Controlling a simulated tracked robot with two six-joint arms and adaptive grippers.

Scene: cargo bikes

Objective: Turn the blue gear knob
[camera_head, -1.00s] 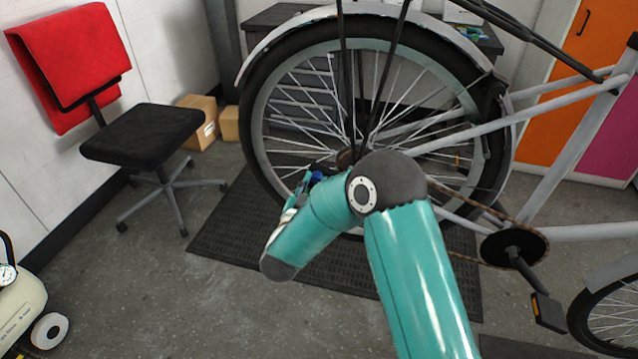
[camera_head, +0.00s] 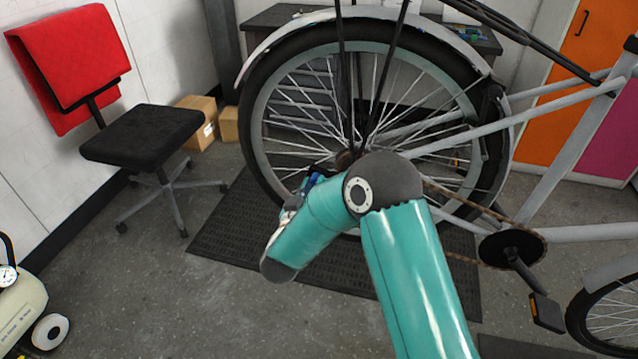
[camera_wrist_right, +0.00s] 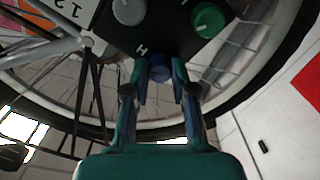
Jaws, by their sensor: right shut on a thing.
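The blue gear knob (camera_wrist_right: 160,70) sits on a black panel (camera_wrist_right: 165,38) in the right wrist view, below a grey knob (camera_wrist_right: 129,11) and a green knob (camera_wrist_right: 207,20). My right gripper (camera_wrist_right: 161,82) has its two fingers on either side of the blue knob, shut on it. In the head view my right gripper (camera_head: 302,192) is small and mostly hidden behind my teal arm, at the bike's rear wheel hub. The knob itself cannot be made out clearly there. My left gripper is not in view.
The bike's rear wheel (camera_head: 262,150) stands on a dark mat (camera_head: 235,235). A chair (camera_head: 143,135) and cardboard boxes (camera_head: 205,115) are at the left, and an air compressor (camera_head: 20,305) at the lower left. The grey floor between is clear.

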